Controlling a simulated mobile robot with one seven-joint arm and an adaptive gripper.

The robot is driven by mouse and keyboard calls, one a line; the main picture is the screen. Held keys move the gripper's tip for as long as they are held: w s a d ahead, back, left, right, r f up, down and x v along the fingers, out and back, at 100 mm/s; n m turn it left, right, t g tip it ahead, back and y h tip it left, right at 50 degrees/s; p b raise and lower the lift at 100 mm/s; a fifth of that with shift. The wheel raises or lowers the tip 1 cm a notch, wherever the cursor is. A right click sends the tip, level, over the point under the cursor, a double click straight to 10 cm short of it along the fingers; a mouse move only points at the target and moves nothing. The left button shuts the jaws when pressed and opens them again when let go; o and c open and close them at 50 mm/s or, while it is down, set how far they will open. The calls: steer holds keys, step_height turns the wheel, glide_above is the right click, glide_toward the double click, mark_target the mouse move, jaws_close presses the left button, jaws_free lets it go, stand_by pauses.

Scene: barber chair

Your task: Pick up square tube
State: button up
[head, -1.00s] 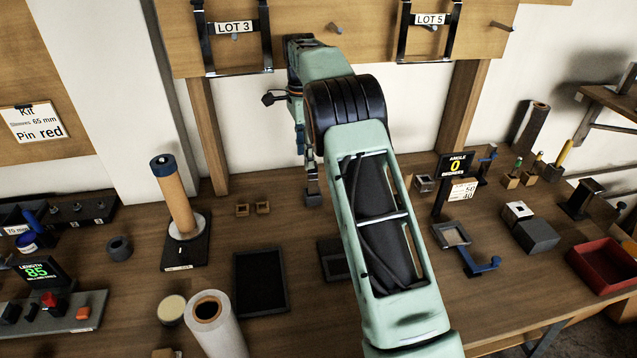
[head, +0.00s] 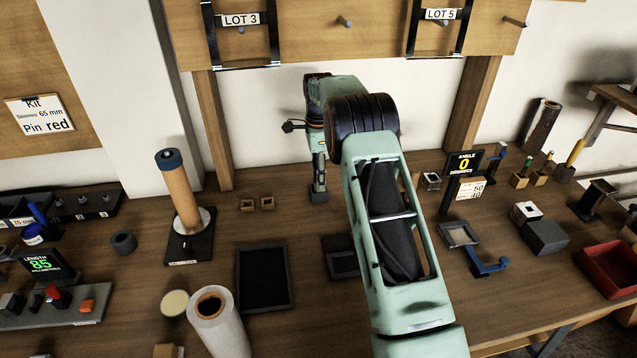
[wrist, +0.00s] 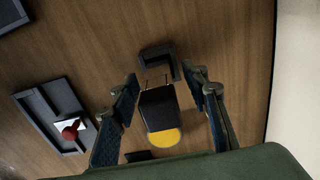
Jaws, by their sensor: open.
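My gripper (wrist: 163,110) is open and points down at the bench near the back wall; in the head view it (head: 318,182) is small and partly behind my arm. In the wrist view a dark, box-shaped piece with a yellow patch at its lower end, perhaps the square tube (wrist: 157,108), shows between the spread fingers. I see gaps on both sides; I cannot tell whether it is hollow. A dark angled bracket (wrist: 158,62) lies just beyond it. In the head view this piece is too small and covered to make out.
Two small wooden square rings (head: 257,203) lie left of my gripper. A dark tray (head: 263,278) and a dark frame (head: 341,262) lie nearer. A roll on a stand (head: 182,195) stands left. An angle display (head: 465,163) and red bin (head: 612,268) are right.

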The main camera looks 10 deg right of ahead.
steer(key=shift+f, duration=0.65)
jaws_close()
steer(key=shift+r, duration=0.1)
steer(key=shift+w+r, duration=0.1)
steer(key=shift+r, duration=0.35)
step_height(320, 180, up, 2)
steer(key=shift+r, duration=0.1)
steer(key=s+d+r+b, duration=0.2)
steer(key=s+r, duration=0.7)
steer(key=s, duration=0.5)
steer(key=shift+d+r, duration=0.2)
steer(key=shift+r, duration=0.2)
